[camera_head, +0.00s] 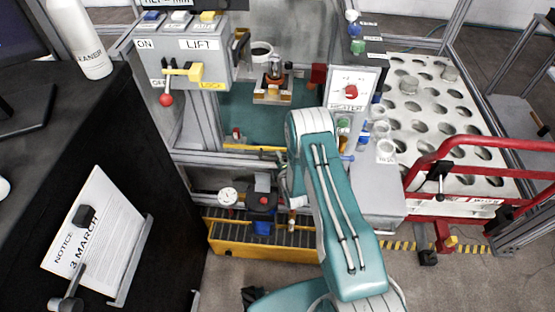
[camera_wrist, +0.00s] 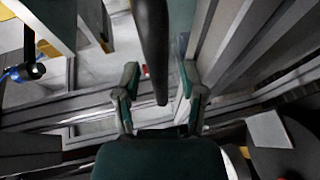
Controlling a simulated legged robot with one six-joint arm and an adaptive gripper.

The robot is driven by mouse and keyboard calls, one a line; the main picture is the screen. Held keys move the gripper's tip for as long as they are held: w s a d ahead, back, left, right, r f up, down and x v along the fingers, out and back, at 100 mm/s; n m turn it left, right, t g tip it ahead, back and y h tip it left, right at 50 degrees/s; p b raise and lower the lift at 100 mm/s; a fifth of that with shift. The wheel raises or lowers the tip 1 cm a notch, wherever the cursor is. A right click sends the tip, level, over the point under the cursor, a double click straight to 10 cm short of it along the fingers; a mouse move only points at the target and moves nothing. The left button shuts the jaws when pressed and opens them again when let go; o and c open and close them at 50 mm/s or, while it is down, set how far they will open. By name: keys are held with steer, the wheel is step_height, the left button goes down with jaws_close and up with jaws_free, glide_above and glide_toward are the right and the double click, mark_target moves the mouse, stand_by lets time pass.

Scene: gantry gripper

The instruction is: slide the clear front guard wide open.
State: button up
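The clear front guard is hard to make out; the frame (camera_head: 205,130) of the machine bay stands left of my arm in the head view, and I cannot tell how far open the guard is. In the wrist view my gripper (camera_wrist: 160,82) is open, its two fingers apart. A dark rounded bar (camera_wrist: 153,45) runs down between the fingers, with a gap on both sides; it may be the guard's handle. In the head view my gripper is mostly hidden behind my teal arm.
A LIFT control box (camera_head: 195,50) with a red-knobbed lever hangs at upper left. A heater box (camera_head: 350,88) stands right of the bay. A white perforated rack (camera_head: 425,75) with a red rail (camera_head: 475,142) is farther right. A yellow-edged grating (camera_head: 262,243) lies below.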

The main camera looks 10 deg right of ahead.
steer(key=shift+a, duration=0.15)
steer(key=shift+s+r, duration=0.1)
steer(key=shift+s, duration=0.15)
steer(key=v, duration=1.1)
steer(key=shift+s, duration=0.15)
